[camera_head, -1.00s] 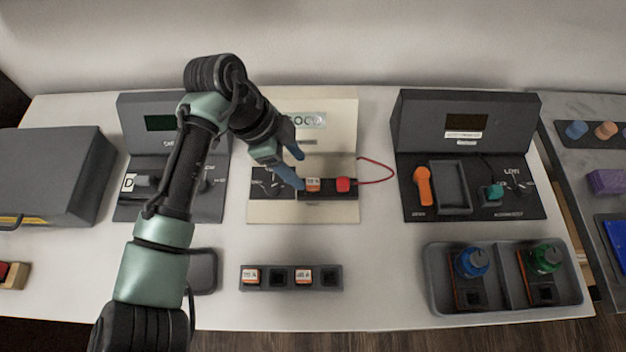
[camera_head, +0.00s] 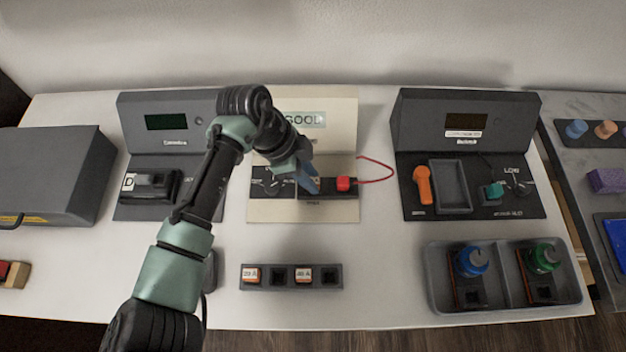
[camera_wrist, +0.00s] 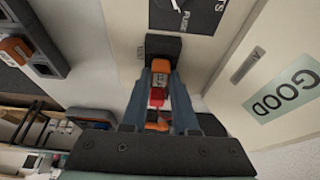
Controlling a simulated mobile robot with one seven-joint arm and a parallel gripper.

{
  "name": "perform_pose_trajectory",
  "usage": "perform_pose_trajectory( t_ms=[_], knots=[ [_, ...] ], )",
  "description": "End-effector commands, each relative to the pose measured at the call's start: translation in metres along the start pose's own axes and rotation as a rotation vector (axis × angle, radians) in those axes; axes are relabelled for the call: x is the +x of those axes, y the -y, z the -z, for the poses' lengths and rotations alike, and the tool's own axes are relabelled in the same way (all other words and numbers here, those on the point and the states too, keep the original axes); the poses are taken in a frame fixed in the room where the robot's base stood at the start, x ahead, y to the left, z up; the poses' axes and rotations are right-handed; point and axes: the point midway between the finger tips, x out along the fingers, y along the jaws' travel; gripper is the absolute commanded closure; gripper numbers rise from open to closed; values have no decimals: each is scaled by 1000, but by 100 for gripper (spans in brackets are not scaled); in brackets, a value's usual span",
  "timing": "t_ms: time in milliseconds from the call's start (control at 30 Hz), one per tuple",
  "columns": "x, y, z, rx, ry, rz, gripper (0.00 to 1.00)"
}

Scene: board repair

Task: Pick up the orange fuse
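The orange fuse (camera_wrist: 161,70) sits in the dark socket strip of the cream tester, seen between my fingers in the wrist view. My gripper (camera_wrist: 161,80) has one blue finger along each side of the fuse, and the fingers look closed against it. In the head view my gripper (camera_head: 311,186) points down over the strip and hides the fuse. The fuse looks still seated at the strip. The tester's display (camera_head: 303,119) reads GOOD.
A red block (camera_head: 343,184) with a red wire stands just right of my fingers. A dark rack (camera_head: 291,287) holding two orange-and-white fuses lies in front. Dark testers stand left (camera_head: 170,200) and right (camera_head: 420,212). A two-part tray (camera_head: 435,262) is at front right.

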Motion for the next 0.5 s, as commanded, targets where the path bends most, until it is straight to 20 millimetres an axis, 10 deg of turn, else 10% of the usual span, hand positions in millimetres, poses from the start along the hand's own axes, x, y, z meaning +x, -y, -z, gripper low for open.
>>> perform_pose_trajectory(
  t_ms=[500],
  knots=[
    [-2, 0, 0, 0, 0, 1, 100]
  ],
)
